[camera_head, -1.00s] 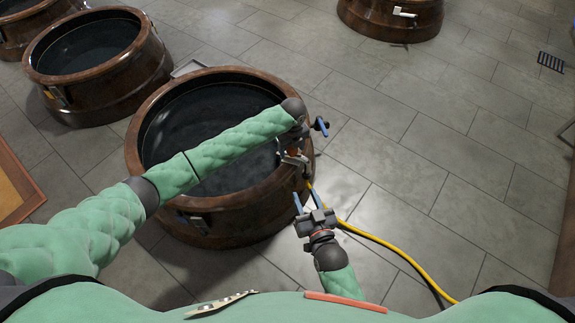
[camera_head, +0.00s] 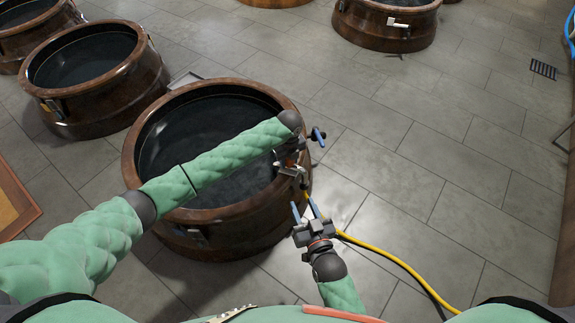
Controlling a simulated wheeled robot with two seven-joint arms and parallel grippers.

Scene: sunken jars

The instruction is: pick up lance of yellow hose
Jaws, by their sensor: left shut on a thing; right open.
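The yellow hose (camera_head: 395,262) lies along the floor and rises past my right gripper to the near right rim of the middle jar (camera_head: 215,214). My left gripper (camera_head: 316,136) is at the jar's right rim, shut on what looks like the lance; the grip itself is mostly hidden. My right gripper (camera_head: 305,209) is open and empty just below the lance, its blue fingers pointing up, close to the hose.
Other dark-filled jars stand at the left (camera_head: 110,97) and the top right (camera_head: 385,38), with a floor drain (camera_head: 543,69) far right. A wooden edge (camera_head: 14,203) is at the left. The tiled floor (camera_head: 430,150) on the right is mostly clear.

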